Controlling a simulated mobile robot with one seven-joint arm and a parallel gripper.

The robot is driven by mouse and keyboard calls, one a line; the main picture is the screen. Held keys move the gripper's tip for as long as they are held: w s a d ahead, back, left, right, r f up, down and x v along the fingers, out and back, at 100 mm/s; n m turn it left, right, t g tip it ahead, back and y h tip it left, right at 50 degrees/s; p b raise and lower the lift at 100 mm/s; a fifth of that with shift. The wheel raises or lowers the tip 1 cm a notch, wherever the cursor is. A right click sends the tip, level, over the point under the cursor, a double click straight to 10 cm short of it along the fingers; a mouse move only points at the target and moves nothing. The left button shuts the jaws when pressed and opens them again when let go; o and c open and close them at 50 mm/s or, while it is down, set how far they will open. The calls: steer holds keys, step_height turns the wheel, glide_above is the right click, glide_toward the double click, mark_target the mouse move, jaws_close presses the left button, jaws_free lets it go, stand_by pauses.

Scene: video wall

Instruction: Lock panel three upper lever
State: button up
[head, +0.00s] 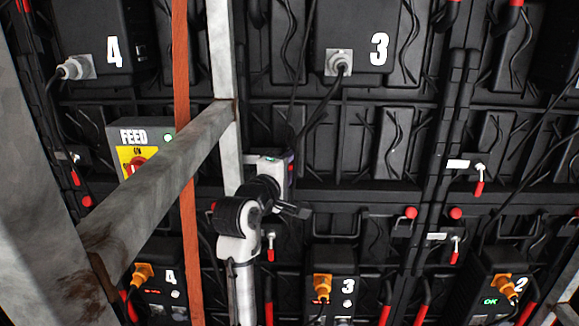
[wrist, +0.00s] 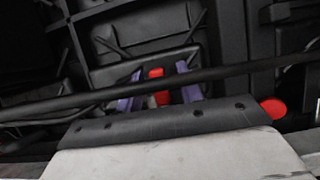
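The panel marked 3 (head: 335,35) is a black cabinet back at the upper middle of the head view. My gripper (head: 288,168) is below it, in front of the panel's frame. In the wrist view, the two purple fingers of my gripper (wrist: 159,92) stand apart. A red lever handle (wrist: 156,73) shows between them, with a visible gap on each side. A dark cable or bar crosses in front of the fingers. In the head view my gripper hides most of this lever.
A steel frame bar (head: 165,180) and an orange-brown post (head: 187,150) stand left of my arm. A FEED box (head: 140,143) is behind them. A black cable (head: 322,112) hangs from panel 3 near my gripper. Other red-handled levers (head: 479,186) sit to the right.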

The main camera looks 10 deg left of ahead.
jaws_close()
steer(key=shift+f+m+g+p, duration=0.5)
steer(key=shift+m+p, duration=0.15)
steer(key=shift+m, duration=0.55)
steer(key=s+a+f+m+g+y+p, duration=0.1)
steer(key=a+f+m+g+y+p, duration=0.1)
steer(key=m, duration=0.8)
steer(key=shift+a+f+m+g+y+p, duration=0.4)
steer(key=shift+a+f+g+y, duration=0.45)
steer(key=shift+a+y, duration=0.9)
steer(key=shift+d+f+t+y, duration=0.1)
steer(key=shift+d+t+y, duration=0.15)
steer(key=shift+y, duration=0.1)
